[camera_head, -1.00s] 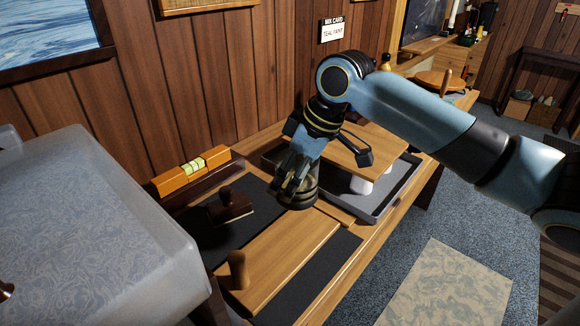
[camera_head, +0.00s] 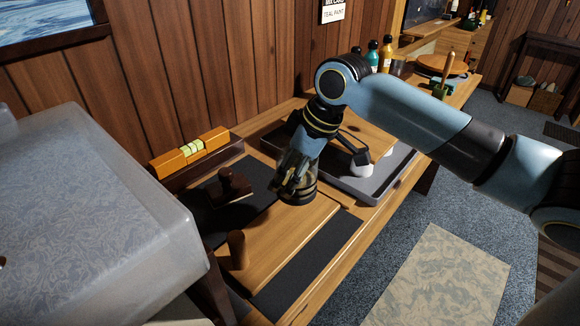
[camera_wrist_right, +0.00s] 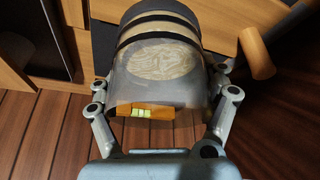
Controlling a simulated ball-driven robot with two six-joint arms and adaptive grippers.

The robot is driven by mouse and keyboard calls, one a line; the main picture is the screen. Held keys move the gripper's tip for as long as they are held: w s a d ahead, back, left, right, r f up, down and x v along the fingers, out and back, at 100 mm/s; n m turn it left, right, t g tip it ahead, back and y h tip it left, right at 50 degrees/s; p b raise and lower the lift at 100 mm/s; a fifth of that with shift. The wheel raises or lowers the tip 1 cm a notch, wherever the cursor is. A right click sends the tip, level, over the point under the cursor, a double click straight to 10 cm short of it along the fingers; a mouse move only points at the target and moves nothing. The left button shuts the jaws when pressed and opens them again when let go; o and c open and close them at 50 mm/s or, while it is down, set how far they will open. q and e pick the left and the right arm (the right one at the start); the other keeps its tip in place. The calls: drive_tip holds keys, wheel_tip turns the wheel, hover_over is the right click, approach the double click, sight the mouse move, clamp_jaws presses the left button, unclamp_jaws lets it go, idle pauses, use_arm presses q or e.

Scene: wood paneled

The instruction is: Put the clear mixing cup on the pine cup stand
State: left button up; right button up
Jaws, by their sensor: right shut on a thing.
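My right gripper (camera_head: 297,178) is shut on the clear mixing cup (camera_head: 301,193), a see-through cup with dark bands. In the right wrist view the cup (camera_wrist_right: 160,75) sits between the two fingers (camera_wrist_right: 163,103). It is at the far end of a low wooden board with an upright peg; whether it touches the board cannot be told. A raised light-wood platform (camera_head: 372,138), probably the pine cup stand, stands over a grey tray behind and right of the gripper, partly hidden by my arm. My left gripper is not in view.
The peg (camera_head: 237,249) rises from the low board (camera_head: 280,243). A dark stamp-like block (camera_head: 231,188) and a rack with orange blocks (camera_head: 190,154) lie left. The grey tray (camera_head: 393,180) has a raised rim. Bottles (camera_head: 387,55) stand at the back.

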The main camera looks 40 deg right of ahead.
drive_tip(key=shift+f, duration=0.65)
drive_tip(key=o, duration=1.2)
drive_tip(key=shift+o, duration=0.2)
drive_tip(key=v, duration=1.2)
drive_tip(key=shift+w, duration=0.1)
